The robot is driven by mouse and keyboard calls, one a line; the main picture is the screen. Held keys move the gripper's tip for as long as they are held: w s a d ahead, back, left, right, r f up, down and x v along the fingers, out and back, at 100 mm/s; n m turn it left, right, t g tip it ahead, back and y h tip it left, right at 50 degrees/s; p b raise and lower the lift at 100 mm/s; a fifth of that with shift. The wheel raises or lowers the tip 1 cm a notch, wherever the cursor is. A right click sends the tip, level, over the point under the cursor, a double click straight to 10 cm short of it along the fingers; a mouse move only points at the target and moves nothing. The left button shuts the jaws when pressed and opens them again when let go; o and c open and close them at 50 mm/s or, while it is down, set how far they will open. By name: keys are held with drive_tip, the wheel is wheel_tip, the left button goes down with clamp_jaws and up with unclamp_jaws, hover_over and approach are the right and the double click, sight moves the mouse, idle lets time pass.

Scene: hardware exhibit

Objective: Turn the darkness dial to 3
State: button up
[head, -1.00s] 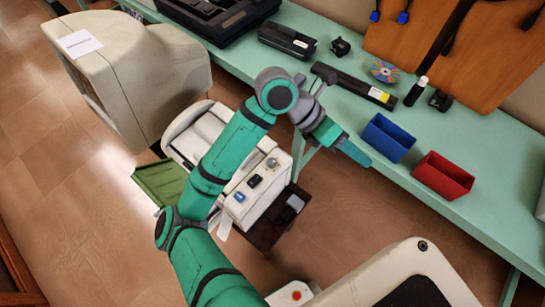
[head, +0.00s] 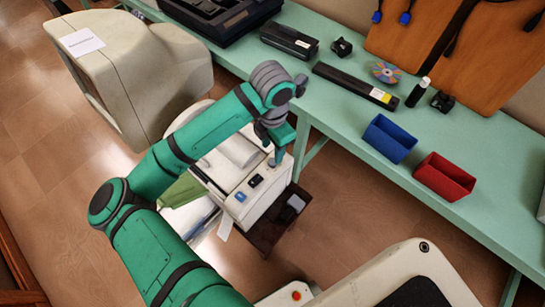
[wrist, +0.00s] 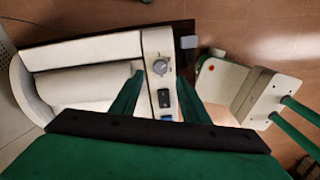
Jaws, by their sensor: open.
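The darkness dial (wrist: 160,68) is a round grey knob with a pointer, set in the cream control strip of a small office machine (wrist: 90,48). I cannot read its numbers. In the head view the machine (head: 262,200) is partly hidden by my arm. My gripper (wrist: 161,77) is open, its two green fingers spread to the left and right of the dial in the wrist view, with nothing between them that I can see gripped. In the head view my gripper (head: 279,152) points down over the dial end of the strip. Contact cannot be told.
A black rocker switch (wrist: 165,98) sits beside the dial, and a blue button (head: 240,196) lies further along the strip. A green bench (head: 330,105) runs behind, holding a blue bin (head: 389,139) and red bin (head: 444,177). A large beige monitor (head: 140,80) stands left.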

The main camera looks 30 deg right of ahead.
sight(272, 161)
wheel_tip(272, 161, down, 6)
drive_tip(key=shift+f, duration=0.25)
drive_tip(key=c, duration=1.1)
